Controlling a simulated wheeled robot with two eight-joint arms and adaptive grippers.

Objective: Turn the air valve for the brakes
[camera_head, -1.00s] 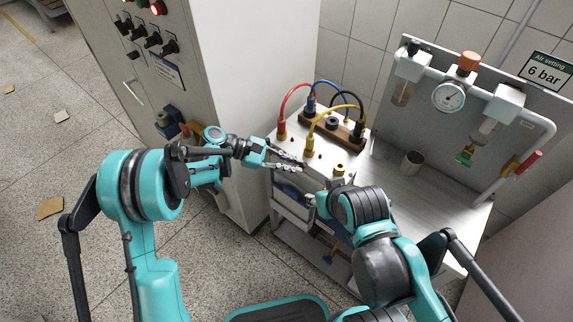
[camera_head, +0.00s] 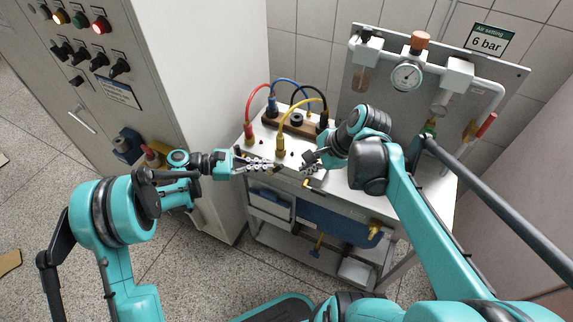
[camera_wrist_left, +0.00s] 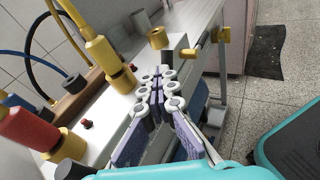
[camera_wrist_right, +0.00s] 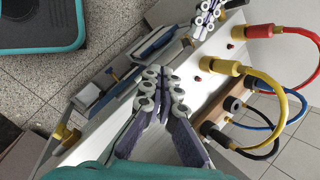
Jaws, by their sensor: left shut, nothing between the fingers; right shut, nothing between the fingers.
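On the air panel, a brass valve with a red lever (camera_head: 486,125) sits on the white pipe at the right. Small brass fittings show at the bench front (camera_head: 374,232) and below it (camera_head: 319,243); I cannot tell which valve serves the brakes. My left gripper (camera_head: 272,166) is shut and empty above the bench's front left, in front of the yellow hose plug (camera_head: 281,148). My right gripper (camera_head: 312,166) is shut and empty just right of it, above the front edge. Neither gripper touches the red lever. My right forearm hides part of the bench.
A gauge (camera_head: 406,76) and an orange knob (camera_head: 420,40) are on the panel, beside a "6 bar" sign (camera_head: 487,40). Red, blue, yellow and black hoses (camera_head: 258,96) arch over the bench's back left. A tall cabinet (camera_head: 130,60) stands left. Open floor (camera_head: 200,285) lies in front.

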